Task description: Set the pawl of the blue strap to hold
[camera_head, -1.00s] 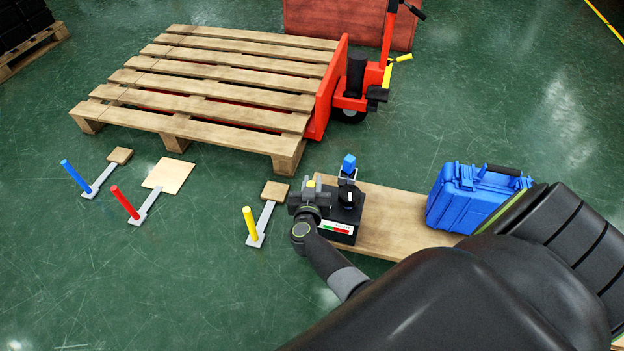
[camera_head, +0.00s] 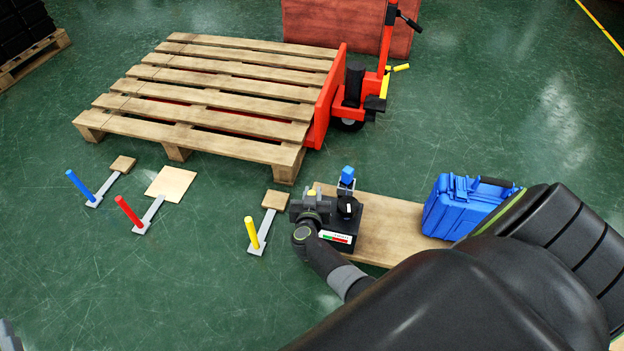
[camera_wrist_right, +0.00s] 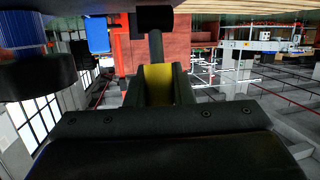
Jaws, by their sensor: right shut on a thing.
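A black box (camera_head: 343,241) with a red, green and white label stands at the left end of a wooden board. A blue block (camera_head: 347,174) tops a small grey mount at its back; I cannot make out a strap running from it. My right gripper (camera_head: 312,196) is at the box's left side, shut on a small yellow piece. That yellow piece (camera_wrist_right: 157,85) shows between the fingers in the right wrist view, with a dark rod and black knob just beyond it. Whether it is the pawl I cannot tell. My left gripper cannot be made out.
The wooden board (camera_head: 385,225) carries a blue case (camera_head: 462,208) on its right. Blue (camera_head: 80,185), red (camera_head: 128,211) and yellow (camera_head: 251,232) levers stand to the left. A pallet (camera_head: 205,90) and red pallet jack (camera_head: 355,105) are behind. Floor at lower left is mostly clear.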

